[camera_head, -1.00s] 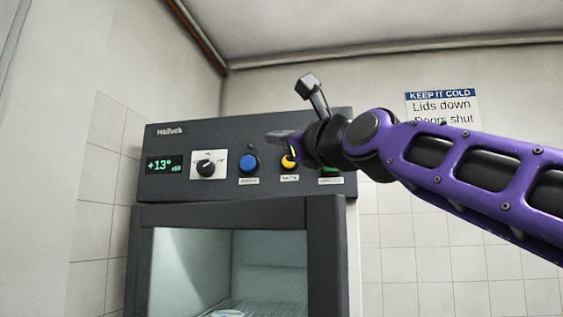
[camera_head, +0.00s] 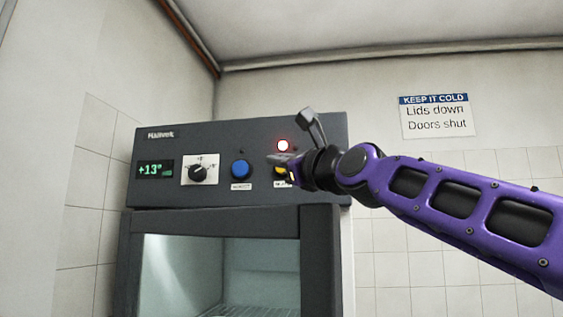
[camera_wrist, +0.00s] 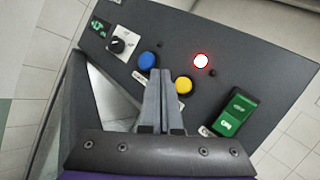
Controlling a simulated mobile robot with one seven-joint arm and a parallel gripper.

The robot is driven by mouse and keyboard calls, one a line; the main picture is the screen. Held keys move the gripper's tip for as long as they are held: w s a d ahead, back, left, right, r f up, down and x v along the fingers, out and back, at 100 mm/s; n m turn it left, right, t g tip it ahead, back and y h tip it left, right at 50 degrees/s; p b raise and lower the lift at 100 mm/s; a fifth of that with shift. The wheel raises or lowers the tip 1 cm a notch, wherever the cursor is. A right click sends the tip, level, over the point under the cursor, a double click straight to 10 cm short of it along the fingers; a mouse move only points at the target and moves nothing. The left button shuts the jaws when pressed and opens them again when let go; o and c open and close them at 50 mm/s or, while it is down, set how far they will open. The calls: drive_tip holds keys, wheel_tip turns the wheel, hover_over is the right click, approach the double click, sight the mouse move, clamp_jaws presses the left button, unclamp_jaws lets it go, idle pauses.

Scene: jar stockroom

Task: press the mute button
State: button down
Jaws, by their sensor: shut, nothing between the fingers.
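A dark control panel (camera_head: 222,190) tops a glass-fronted cabinet. It carries a blue round button (camera_head: 240,169) and, to its right, a yellow round button (camera_head: 279,171), partly hidden by my gripper in the head view. Each has a small label under it, too blurred to read, so I cannot tell which is mute. The yellow button (camera_wrist: 183,85) and blue button (camera_wrist: 147,61) both show in the wrist view. My gripper (camera_head: 272,159) is shut and empty in front of the panel. Its fingertips (camera_wrist: 160,74) appear between the two buttons; contact cannot be told.
A red lamp (camera_head: 283,145) glows above the yellow button. A dial (camera_head: 198,174) and green display (camera_head: 154,169) sit to the left. A green rocker switch (camera_wrist: 235,112) sits to the right. A sign (camera_head: 435,116) hangs on the wall.

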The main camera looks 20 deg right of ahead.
drive_tip(key=shift+w+d+p, duration=0.4)
drive_tip(key=shift+w+d, duration=0.05)
drive_tip(key=shift+w, duration=0.25)
drive_tip(key=shift+w+d+p, duration=0.4)
drive_tip(key=shift+w+d, duration=0.1)
drive_tip(key=shift+w, duration=0.25)
drive_tip(key=shift+w+d+p, duration=0.4)
drive_tip(key=shift+w+d, duration=0.05)
drive_tip(key=shift+w, duration=0.25)
drive_tip(key=shift+w, duration=0.1)
idle(0.4)
drive_tip(key=shift+w+d, duration=0.25)
drive_tip(key=shift+w+d+p, duration=0.25)
drive_tip(key=shift+w+p, duration=0.15)
drive_tip(key=shift+p, duration=0.15)
idle(0.7)
drive_tip(key=shift+s+f, duration=0.1)
drive_tip(key=shift+s, duration=0.05)
drive_tip(key=shift+s+a+b, duration=0.5)
drive_tip(key=shift+s, duration=0.1)
drive_tip(key=shift+s, duration=0.1)
